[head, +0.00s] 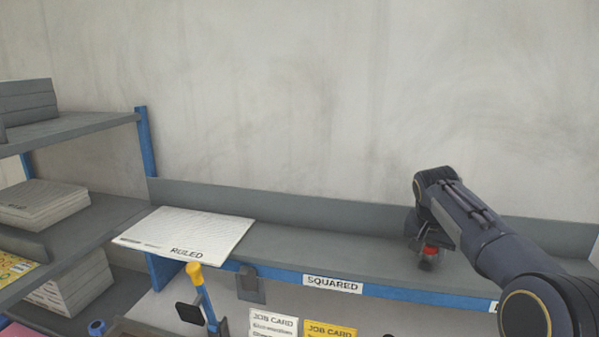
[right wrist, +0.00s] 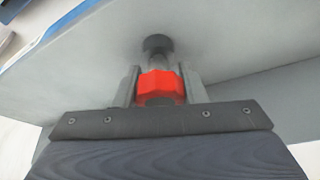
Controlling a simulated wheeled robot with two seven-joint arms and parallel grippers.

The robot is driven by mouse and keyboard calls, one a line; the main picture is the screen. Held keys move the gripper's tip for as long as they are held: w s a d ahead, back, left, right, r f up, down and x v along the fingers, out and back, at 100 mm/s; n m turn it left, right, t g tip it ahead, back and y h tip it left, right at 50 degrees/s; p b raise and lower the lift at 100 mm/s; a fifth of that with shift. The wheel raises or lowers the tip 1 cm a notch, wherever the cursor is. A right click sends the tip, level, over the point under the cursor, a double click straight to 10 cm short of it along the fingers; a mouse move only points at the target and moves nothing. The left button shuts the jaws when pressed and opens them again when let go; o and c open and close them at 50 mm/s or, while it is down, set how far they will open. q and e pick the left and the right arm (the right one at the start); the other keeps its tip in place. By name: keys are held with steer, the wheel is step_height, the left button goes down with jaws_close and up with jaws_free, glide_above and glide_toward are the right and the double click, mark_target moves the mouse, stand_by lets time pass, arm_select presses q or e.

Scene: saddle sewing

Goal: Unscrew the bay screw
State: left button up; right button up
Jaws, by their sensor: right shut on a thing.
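A red six-sided head (right wrist: 160,86), which looks like the bay screw, sits between the two grey fingers of my right gripper (right wrist: 158,84) in the right wrist view. A dark round piece (right wrist: 157,43) shows just beyond it against the grey shelf surface. Whether the two are joined is hard to tell. In the head view my right gripper (head: 428,250) points down at the right part of the shelf, shut on the red piece (head: 431,251). My arm partly covers this spot. My left gripper is not in view.
The grey shelf (head: 330,255) has a blue front edge with a "SQUARED" label (head: 332,284). A "RULED" pad (head: 188,232) lies at its left. A yellow-handled tool (head: 201,290) and job cards (head: 273,324) are below. A side rack (head: 75,215) with paper stacks stands left. The shelf's middle is clear.

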steer(key=shift+r+n+y+p, duration=0.1)
steer(key=shift+n+y+p, duration=0.3)
steer(key=shift+n, duration=0.5)
steer(key=shift+a+n+y, duration=0.1)
steer(key=shift+n+y, duration=0.2)
steer(key=shift+n, duration=0.5)
steer(key=o, duration=1)
steer(key=shift+o, duration=0.2)
